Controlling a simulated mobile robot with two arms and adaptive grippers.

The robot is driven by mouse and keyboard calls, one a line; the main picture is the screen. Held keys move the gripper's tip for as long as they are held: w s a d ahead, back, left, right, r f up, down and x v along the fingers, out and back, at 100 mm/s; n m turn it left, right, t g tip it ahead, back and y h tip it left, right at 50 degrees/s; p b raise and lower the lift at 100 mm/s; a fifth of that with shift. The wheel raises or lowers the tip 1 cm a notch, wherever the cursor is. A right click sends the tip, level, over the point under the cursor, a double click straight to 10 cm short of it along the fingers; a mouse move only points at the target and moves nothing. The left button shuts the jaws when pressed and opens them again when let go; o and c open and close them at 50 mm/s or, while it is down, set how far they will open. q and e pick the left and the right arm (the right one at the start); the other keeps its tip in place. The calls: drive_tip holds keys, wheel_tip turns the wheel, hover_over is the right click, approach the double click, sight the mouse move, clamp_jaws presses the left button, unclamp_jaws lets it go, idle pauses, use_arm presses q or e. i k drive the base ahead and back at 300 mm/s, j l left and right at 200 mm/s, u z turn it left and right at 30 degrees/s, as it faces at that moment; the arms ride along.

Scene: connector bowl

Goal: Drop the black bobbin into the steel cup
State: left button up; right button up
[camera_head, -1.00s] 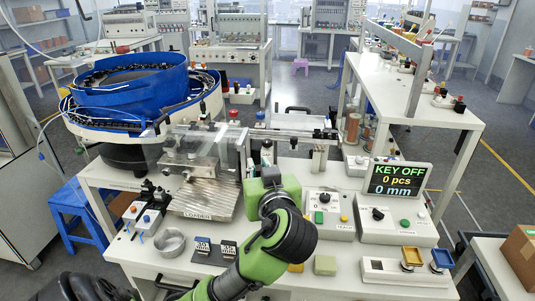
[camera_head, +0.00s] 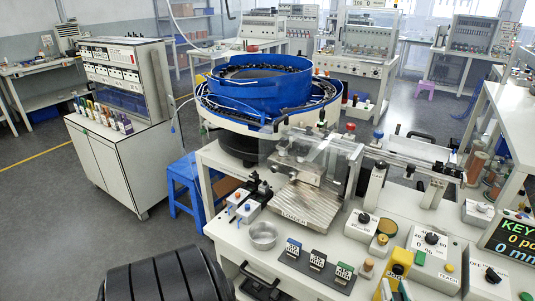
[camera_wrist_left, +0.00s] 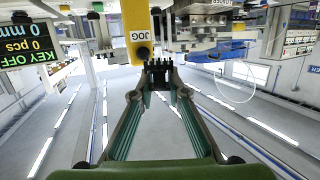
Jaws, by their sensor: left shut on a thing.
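The steel cup (camera_head: 263,235) is a small round open cup on the white table, left of the centre in the head view, standing upright. Its inside looks empty. In the left wrist view my left gripper (camera_wrist_left: 157,70) has its two fingers closed together at the tips, on a small black thing that I take to be the black bobbin (camera_wrist_left: 158,73). The fingertips and the bobbin are both dark, so its outline is unclear. The gripper is close to the yellow JOG box (camera_wrist_left: 138,25). I do not see the gripper's fingers in the head view. My right gripper is not in view.
A black tray with labelled stands (camera_head: 317,262) lies right of the cup. The switch box (camera_head: 243,207) and the ribbed metal loader plate (camera_head: 305,205) stand behind it. The yellow JOG box (camera_head: 398,264) is farther right. The blue bowl feeder (camera_head: 255,90) stands at the back.

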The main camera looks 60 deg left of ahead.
sight(262, 240)
drive_tip(key=u, duration=1.55)
